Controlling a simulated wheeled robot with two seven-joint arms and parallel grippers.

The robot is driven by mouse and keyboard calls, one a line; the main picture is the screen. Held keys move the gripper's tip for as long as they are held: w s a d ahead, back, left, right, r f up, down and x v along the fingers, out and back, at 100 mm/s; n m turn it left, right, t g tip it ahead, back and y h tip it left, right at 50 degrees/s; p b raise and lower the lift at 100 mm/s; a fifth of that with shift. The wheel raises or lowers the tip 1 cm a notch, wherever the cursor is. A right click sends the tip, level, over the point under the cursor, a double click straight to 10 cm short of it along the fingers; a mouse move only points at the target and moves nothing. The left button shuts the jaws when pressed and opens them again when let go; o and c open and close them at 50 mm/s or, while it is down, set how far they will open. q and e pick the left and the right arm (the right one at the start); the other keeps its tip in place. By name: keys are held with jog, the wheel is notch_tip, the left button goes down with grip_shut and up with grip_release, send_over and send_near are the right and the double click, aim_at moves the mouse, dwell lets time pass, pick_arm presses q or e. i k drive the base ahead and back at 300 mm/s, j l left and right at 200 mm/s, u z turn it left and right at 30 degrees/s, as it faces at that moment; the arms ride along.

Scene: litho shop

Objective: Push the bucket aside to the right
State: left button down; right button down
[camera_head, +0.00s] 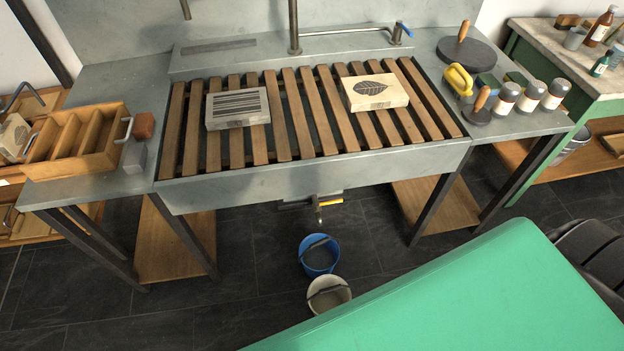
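Two buckets stand on the dark tiled floor in front of the sink, so I cannot tell which one the task means. A blue bucket (320,262) stands upright below the sink's drain tap, with its dark handle across its rim. A cream bucket (329,303) stands just in front of it, close to or touching it, also with a dark handle. Neither of my grippers is in view.
The sink (320,180) carries a slatted rack with two printing stones. Its drain tap (319,208) hangs above the blue bucket. Table legs (437,209) stand to the right. A large green surface (480,295) fills the lower right. Floor left of the buckets is clear.

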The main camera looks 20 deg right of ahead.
aim_at(318, 254)
jog(key=z, duration=0.85)
jog(key=k+j, duration=0.1)
jog(key=j, duration=0.25)
jog(key=k+j, duration=0.1)
jog(key=j, duration=0.25)
